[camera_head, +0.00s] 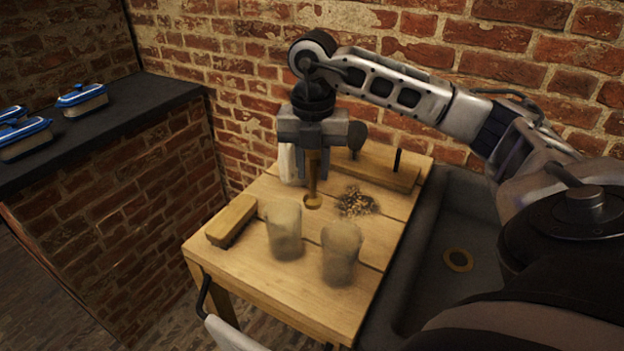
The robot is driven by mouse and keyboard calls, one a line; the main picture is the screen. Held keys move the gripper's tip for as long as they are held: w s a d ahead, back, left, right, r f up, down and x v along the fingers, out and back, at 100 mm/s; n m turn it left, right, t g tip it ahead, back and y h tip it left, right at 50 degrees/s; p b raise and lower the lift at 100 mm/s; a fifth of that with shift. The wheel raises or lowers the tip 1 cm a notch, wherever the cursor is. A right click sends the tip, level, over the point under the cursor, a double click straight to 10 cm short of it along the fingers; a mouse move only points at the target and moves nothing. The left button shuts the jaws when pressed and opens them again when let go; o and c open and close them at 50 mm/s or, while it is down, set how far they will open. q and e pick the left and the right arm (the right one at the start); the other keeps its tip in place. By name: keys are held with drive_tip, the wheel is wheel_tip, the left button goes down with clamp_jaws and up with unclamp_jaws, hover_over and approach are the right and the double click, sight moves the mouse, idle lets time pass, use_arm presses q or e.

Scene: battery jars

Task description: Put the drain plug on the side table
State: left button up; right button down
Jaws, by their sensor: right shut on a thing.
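My right gripper (313,180) points down over the wooden side table (260,277), its arm reaching in from the right. It is shut on the drain plug (312,201), a brass-coloured piece with an upright stem and a round foot. The stem is between the fingers and partly hidden by them. The foot is at or just above the table top, behind the two jars; I cannot tell if it touches. My left gripper is not in view.
Two cloudy jars (284,230) (341,254) stand in front of the plug. A brush (231,221) lies left, a dark crumbly pile (357,202) right. A wooden rack (375,168) is behind. A dark sink with a brass drain ring (458,260) adjoins at right. Blue-lidded containers (82,99) are far left.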

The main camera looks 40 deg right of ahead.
drive_tip(key=shift+w+d+f, duration=0.25)
drive_tip(key=shift+w+f, duration=0.1)
drive_tip(key=shift+f, duration=0.1)
drive_tip(key=shift+w+d+f, duration=0.25)
drive_tip(key=shift+w+f, duration=0.05)
drive_tip(key=shift+f, duration=0.15)
drive_tip(key=shift+w+d+f+p, duration=0.15)
drive_tip(key=shift+f+p, duration=0.3)
drive_tip(key=shift+f, duration=1.3)
drive_tip(key=shift+f, duration=0.2)
drive_tip(key=c, duration=1.1)
unclamp_jaws()
drive_tip(key=shift+c, duration=0.2)
wheel_tip(320, 180, up, 12)
drive_tip(key=shift+r+b, duration=0.2)
drive_tip(key=shift+b, duration=0.15)
